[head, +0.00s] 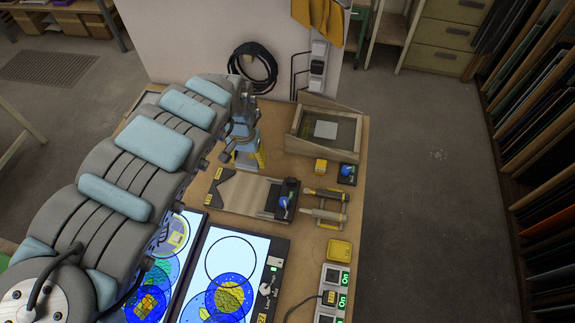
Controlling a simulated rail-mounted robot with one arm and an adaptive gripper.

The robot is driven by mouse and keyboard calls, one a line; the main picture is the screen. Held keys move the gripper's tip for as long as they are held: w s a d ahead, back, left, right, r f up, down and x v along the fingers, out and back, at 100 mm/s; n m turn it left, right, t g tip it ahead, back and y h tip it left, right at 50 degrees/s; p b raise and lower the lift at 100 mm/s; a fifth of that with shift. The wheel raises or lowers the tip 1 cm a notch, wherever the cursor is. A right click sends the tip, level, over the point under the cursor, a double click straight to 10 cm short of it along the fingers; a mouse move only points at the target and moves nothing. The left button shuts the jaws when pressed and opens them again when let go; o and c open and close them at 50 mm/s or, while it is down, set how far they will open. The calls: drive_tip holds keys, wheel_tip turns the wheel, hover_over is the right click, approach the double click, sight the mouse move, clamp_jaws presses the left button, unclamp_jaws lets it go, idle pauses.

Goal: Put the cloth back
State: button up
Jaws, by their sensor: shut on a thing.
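My gripper (241,118) is at the far end of my arm, over the back left part of the workbench (300,178). It is small in the head view and partly hidden by my own arm. It is shut on a pale blue thing (243,143) that looks like the cloth and hangs down just below the fingers. Whether its lower edge touches the bench I cannot tell. A yellow striped piece shows right beside it.
A wooden-framed tray (308,142) stands to the right of my gripper. A wooden board (240,193), yellow-handled tools (325,205) and lit panels (232,270) lie nearer. Yellow fabric (328,18) hangs on the white partition (200,40), beside a coiled black cable (252,67).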

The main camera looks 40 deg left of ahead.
drive_tip(key=w+b, duration=0.1)
drive_tip(key=w+f+b, duration=0.1)
drive_tip(key=shift+w+d+f+b, duration=0.2)
drive_tip(key=shift+d+f+b, duration=0.1)
drive_tip(key=shift+d+b, duration=0.1)
drive_tip(key=b, duration=0.2)
approach(287, 166)
drive_tip(key=s, duration=0.3)
drive_tip(key=shift+s+a, duration=0.25)
drive_tip(key=shift+a, duration=0.1)
drive_tip(key=f, duration=0.1)
drive_tip(key=w+f, duration=0.1)
drive_tip(key=w+f+b, duration=0.1)
drive_tip(key=shift+w+d+f, duration=0.2)
drive_tip(key=shift+d+f, duration=0.05)
drive_tip(key=shift+d, duration=0.05)
drive_tip(key=shift+w+f, duration=0.25)
drive_tip(key=shift+w, duration=0.15)
drive_tip(key=shift+w+d+f+b, duration=0.15)
drive_tip(key=shift+w+f+b, duration=0.15)
drive_tip(key=shift+f, duration=0.25)
drive_tip(key=shift+s+f+b, duration=0.1)
drive_tip(key=shift+f+b, duration=0.2)
drive_tip(key=shift+f, duration=1.1)
drive_tip(key=shift+f, duration=0.2)
drive_tip(key=o, duration=1.2)
